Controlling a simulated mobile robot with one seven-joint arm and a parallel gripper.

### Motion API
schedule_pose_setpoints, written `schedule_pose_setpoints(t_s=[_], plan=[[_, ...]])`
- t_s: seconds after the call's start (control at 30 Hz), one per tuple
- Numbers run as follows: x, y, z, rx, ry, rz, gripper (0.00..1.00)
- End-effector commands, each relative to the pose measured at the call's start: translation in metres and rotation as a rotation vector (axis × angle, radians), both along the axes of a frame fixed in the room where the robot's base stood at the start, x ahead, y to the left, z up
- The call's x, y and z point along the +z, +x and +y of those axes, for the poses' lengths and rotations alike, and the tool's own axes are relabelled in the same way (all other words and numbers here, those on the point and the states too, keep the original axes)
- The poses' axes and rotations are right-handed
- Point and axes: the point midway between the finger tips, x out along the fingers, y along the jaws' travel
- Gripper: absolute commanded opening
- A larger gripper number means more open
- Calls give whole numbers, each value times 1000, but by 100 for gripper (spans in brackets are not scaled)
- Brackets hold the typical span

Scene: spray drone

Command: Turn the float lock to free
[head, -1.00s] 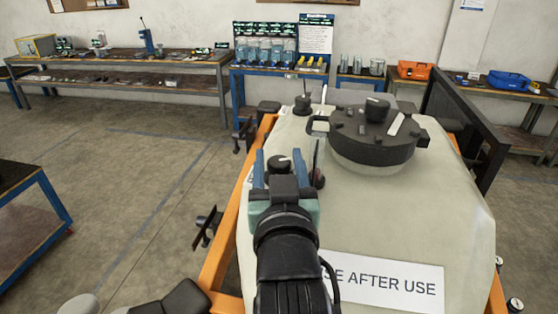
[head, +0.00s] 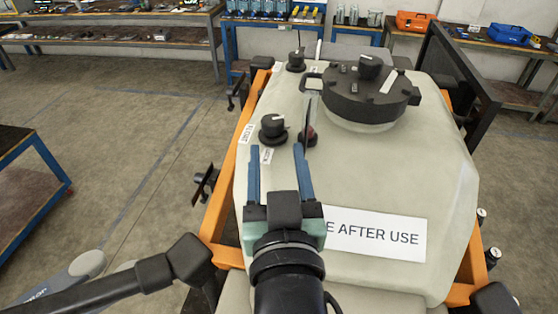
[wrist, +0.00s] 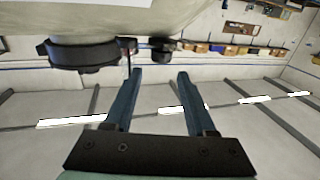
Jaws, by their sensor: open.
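A black round knob (head: 273,128) with a white mark on top stands on the left side of the pale tank (head: 410,170). Small white labels (head: 267,156) lie beside it, too small to read surely; I take it for the float lock. My gripper (head: 276,150) is open and empty, its two blue fingers pointing toward the knob, with the tips just on the near side of it. In the wrist view the gripper (wrist: 160,73) is also open, and a small black knob (wrist: 161,50) shows beyond the tips; I cannot tell which knob it is.
A large black lid (head: 365,95) and another black knob (head: 297,60) are farther back. An orange frame (head: 224,200) borders the tank. Workbenches (head: 120,35) line the wall.

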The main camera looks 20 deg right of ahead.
Motion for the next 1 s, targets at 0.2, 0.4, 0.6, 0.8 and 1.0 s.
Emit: schedule_pose_setpoints(t_s=[0.2, 0.4, 0.6, 0.8, 1.0], plan=[[5, -12, 5, 5, 1, 8, 56], [0, -28, 10, 7, -1, 4, 56], [0, -38, 14, 7, -3, 2, 56], [1, -40, 15, 7, -3, -1, 56], [-1, -39, 15, 8, -2, 1, 56]])
